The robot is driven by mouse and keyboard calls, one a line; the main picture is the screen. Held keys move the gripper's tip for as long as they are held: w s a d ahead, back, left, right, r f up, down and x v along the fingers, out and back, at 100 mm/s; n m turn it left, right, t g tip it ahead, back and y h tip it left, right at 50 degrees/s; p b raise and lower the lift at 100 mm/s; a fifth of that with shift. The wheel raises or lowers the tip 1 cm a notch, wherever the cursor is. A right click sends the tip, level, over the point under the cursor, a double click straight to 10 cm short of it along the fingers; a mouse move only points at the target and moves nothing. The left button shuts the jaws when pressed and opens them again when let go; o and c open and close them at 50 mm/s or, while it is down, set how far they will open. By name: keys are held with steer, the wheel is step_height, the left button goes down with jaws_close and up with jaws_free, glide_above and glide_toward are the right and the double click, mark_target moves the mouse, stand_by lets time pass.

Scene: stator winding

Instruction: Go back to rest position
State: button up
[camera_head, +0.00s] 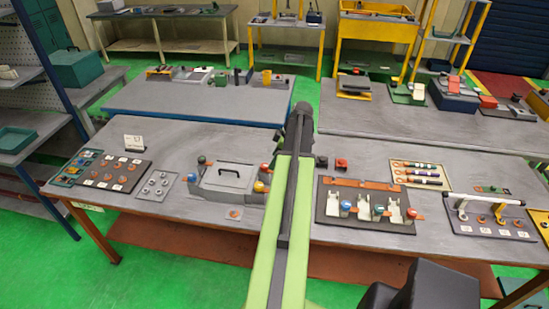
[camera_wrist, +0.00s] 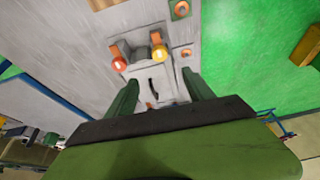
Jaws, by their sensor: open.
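My arm stretches forward from the bottom of the head view over the front workbench (camera_head: 190,145). Its dark far end shows there, but the fingers cannot be made out. In the wrist view my gripper (camera_wrist: 162,80) has its two green fingers spread apart, with no object visibly held between them. Beyond the fingers is a grey fixture (camera_head: 212,181) with a black handle and red and yellow knobs. It also shows in the wrist view (camera_wrist: 139,73), partly between the fingers. The distance from the fingers to the fixture is hard to tell.
Left of the fixture are a dark board of small parts (camera_head: 126,163) and a nut plate (camera_head: 157,186). To the right are a dark tray (camera_head: 328,205) with white holders, a tool board (camera_head: 420,170) and a rack (camera_head: 490,225). More benches stand behind; green floor surrounds them.

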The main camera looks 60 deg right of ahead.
steer(key=w+a+f+n+y+b, duration=0.1)
steer(key=w+a+f+n+b, duration=0.3)
steer(key=w+a, duration=1)
steer(key=w+a+f+n+g+b, duration=0.1)
steer(key=w+a+f+b, duration=0.15)
steer(key=w+a, duration=0.45)
steer(key=w+a+f+n+g+b, duration=0.1)
steer(key=w+a+f+n+b, duration=0.3)
steer(key=a, duration=0.6)
steer(key=w+a+f+m+g+b, duration=0.15)
steer(key=w+a, duration=0.25)
steer(key=a, duration=0.9)
steer(key=s+a+f+m+h+b, duration=0.1)
steer(key=s+a+f+m, duration=0.1)
steer(key=a+m, duration=0.3)
steer(key=s+a+f+m+h+b, duration=0.1)
steer(key=s+a+f+m+b, duration=0.1)
steer(key=a, duration=0.9)
steer(key=s+f+m+g, duration=0.1)
steer(key=s+m, duration=0.1)
steer(key=m, duration=0.1)
steer(key=shift+s+f+m, duration=0.15)
steer(key=shift+s+m, duration=0.2)
